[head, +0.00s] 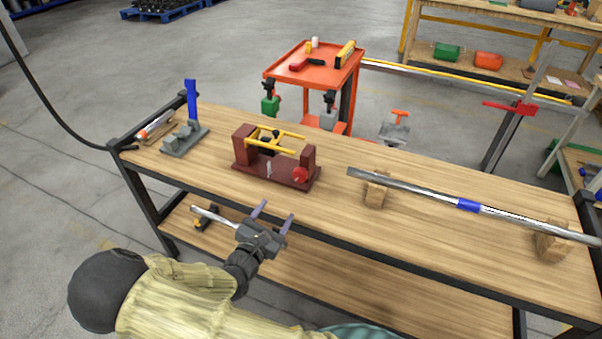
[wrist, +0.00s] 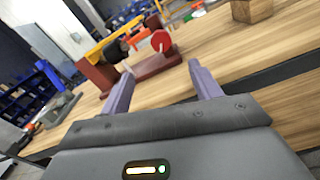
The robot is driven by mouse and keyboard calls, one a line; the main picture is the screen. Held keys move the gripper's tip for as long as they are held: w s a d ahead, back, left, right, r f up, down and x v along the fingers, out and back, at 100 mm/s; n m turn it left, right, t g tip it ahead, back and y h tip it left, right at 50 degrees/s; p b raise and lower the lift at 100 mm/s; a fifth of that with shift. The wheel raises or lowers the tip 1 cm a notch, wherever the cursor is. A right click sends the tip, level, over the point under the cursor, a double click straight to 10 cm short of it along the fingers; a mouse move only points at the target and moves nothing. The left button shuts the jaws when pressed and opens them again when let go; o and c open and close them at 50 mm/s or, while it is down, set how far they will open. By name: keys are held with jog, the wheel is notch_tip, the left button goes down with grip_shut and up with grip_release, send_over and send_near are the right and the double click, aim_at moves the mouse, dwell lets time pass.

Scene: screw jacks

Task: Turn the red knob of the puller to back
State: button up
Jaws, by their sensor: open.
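The puller (head: 270,178) is a dark red frame with yellow bars, standing on the wooden workbench left of its middle. Its red knob (head: 300,175) is at the right front end of the frame. In the wrist view the red knob (wrist: 161,41) shows as a round disc beyond my fingers, and the puller's dark red base (wrist: 155,66) lies below it. My gripper (head: 273,213) is at the bench's front edge, in front of the puller and apart from it. Its two purple fingers are spread with nothing between them, also in the wrist view (wrist: 160,78).
A grey fixture with a blue lever (head: 192,100) stands on the bench left of the puller. A long metal bar (head: 420,192) rests on wooden blocks to the right. An orange cart (head: 314,65) stands behind the bench. The bench top directly around the puller is clear.

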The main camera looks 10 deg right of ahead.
aim_at(299, 176)
jog(key=shift+w+d, duration=0.1)
jog(key=x, duration=1.7)
jog(key=shift+d+f, duration=0.1)
jog(key=c, duration=1)
